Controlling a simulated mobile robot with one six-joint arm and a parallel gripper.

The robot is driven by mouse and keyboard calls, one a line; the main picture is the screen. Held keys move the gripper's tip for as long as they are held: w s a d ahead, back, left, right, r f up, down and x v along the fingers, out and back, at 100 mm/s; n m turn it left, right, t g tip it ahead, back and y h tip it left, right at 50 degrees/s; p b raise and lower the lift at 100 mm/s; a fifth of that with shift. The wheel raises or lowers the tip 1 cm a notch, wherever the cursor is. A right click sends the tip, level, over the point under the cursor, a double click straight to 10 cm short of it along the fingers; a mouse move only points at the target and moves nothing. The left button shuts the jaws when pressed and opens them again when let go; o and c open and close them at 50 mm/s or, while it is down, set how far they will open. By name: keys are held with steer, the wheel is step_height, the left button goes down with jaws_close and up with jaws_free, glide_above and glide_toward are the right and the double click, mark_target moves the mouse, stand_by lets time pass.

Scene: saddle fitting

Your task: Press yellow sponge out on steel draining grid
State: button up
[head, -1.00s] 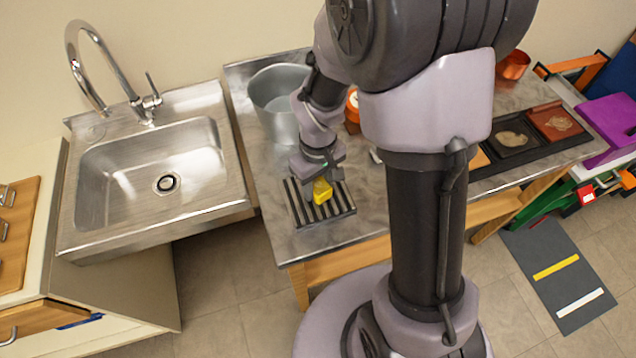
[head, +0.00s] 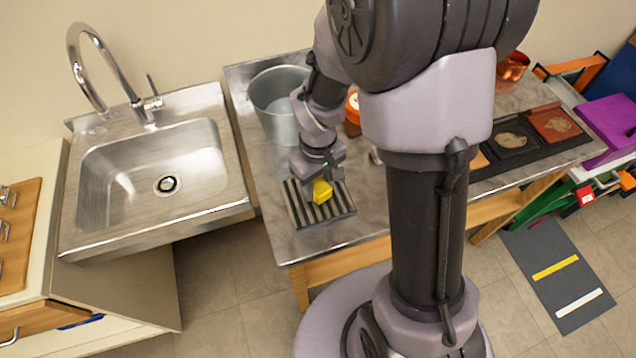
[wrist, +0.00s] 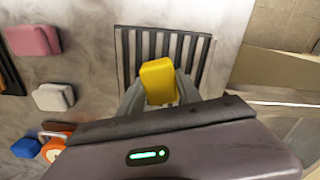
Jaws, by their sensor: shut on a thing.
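The yellow sponge (head: 322,191) is held in my gripper (head: 320,180), over the steel draining grid (head: 338,206). In the wrist view the sponge (wrist: 159,82) sits between the two fingers of my gripper (wrist: 160,90), its far end sticking out past them. The dark-slatted grid (wrist: 190,45) lies behind it on the metal table. I cannot tell whether the sponge touches the slats.
A grey metal bucket (head: 277,105) stands behind the grid. A steel sink (head: 155,170) is to the left. The wrist view shows a pink block (wrist: 33,41), a white block (wrist: 54,97) and a blue block (wrist: 26,148) on the table. Dark trays (head: 510,140) lie at right.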

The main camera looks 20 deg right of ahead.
step_height(320, 180, up, 6)
steer(key=p, duration=0.4)
steer(key=shift+r+p, duration=0.2)
steer(key=shift+p, duration=0.15)
steer(key=shift+f, duration=0.1)
